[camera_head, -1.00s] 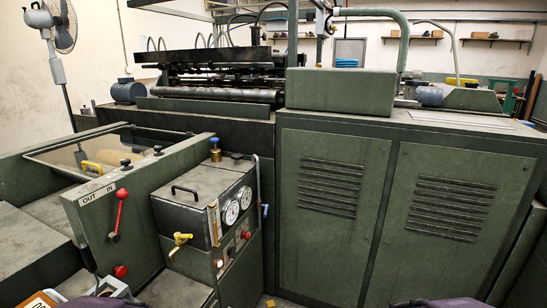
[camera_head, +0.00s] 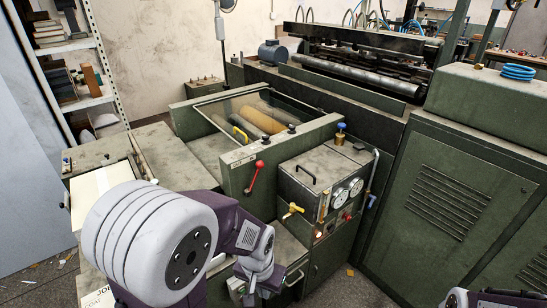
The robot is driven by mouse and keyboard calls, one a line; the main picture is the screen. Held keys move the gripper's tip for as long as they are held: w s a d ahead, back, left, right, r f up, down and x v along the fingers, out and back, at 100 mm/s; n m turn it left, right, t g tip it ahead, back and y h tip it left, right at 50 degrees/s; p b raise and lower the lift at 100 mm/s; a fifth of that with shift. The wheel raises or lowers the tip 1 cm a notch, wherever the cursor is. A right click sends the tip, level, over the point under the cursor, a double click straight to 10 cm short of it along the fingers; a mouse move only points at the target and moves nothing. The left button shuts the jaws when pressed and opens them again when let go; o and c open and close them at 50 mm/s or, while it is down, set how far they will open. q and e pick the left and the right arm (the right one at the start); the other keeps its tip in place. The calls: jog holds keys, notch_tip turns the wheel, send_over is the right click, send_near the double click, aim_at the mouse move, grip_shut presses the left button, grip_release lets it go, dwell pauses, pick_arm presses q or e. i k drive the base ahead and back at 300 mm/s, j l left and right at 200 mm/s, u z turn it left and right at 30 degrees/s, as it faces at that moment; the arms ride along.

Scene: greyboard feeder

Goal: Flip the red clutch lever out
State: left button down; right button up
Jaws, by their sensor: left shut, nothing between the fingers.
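The red clutch lever (camera_head: 255,177) is on the front face of the green feeder panel, below a small white label plate (camera_head: 244,160). Its red knob is at the top, and it leans slightly right, toward the label's IN end. My left arm reaches in from the bottom left, its big white and purple joints in front of the machine. My left gripper (camera_head: 243,290) is low, below the lever and well apart from it. It is shut and empty, and partly hidden by its own wrist. Only a bit of my right arm shows at the bottom right corner.
A shelf rack (camera_head: 75,80) is at the far left. The space directly before the lever is free.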

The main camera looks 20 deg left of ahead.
aim_at(259, 164)
jog(key=k+u, duration=0.1)
jog(key=u, duration=0.95)
